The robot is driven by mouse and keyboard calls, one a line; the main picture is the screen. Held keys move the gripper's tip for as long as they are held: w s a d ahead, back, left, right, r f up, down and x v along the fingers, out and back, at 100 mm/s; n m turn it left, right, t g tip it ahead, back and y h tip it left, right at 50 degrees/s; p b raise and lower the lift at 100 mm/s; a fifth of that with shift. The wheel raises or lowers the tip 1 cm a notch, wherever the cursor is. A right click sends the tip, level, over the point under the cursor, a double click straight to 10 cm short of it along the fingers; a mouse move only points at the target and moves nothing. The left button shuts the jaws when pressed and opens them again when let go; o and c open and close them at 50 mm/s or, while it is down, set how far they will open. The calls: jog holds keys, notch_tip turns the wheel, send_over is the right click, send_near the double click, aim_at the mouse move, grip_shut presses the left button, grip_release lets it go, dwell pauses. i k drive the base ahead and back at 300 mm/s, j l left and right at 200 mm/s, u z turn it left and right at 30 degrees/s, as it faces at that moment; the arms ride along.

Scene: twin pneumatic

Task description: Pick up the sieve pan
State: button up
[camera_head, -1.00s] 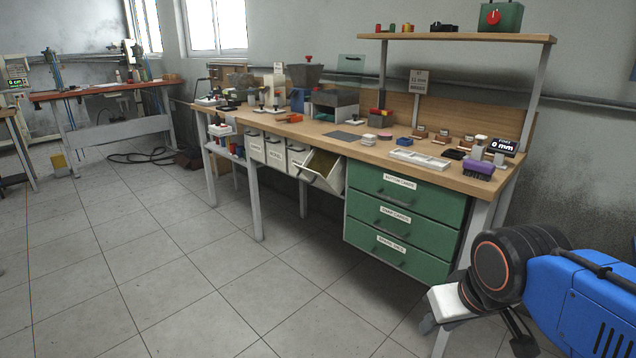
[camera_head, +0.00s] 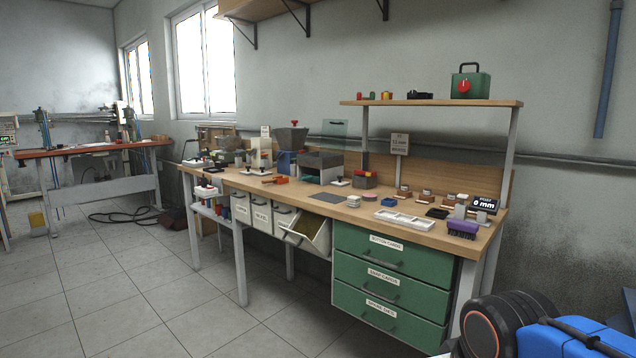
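I cannot pick out the sieve pan for certain. Small items on the wooden workbench (camera_head: 290,203) are too small to tell apart. A short round pale stack (camera_head: 353,201) sits near the bench's middle front. A grey hopper (camera_head: 291,138) stands on a blue body towards the back, beside a dark grey box-shaped unit (camera_head: 320,160). My blue arm shows only in part at the bottom right corner, in front of the bench's right end. My gripper is outside the picture.
Green drawers (camera_head: 390,275) hang under the bench's right part. A pale bin (camera_head: 305,235) tilts out at the front. A white tray (camera_head: 404,219) and a purple brush (camera_head: 462,229) lie at the right. A shelf (camera_head: 430,102) spans above. The floor at front left is clear.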

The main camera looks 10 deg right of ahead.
aim_at(314, 178)
jog(key=i+j+z, duration=0.15)
jog(key=i+j, duration=0.55)
jog(key=j, duration=0.15)
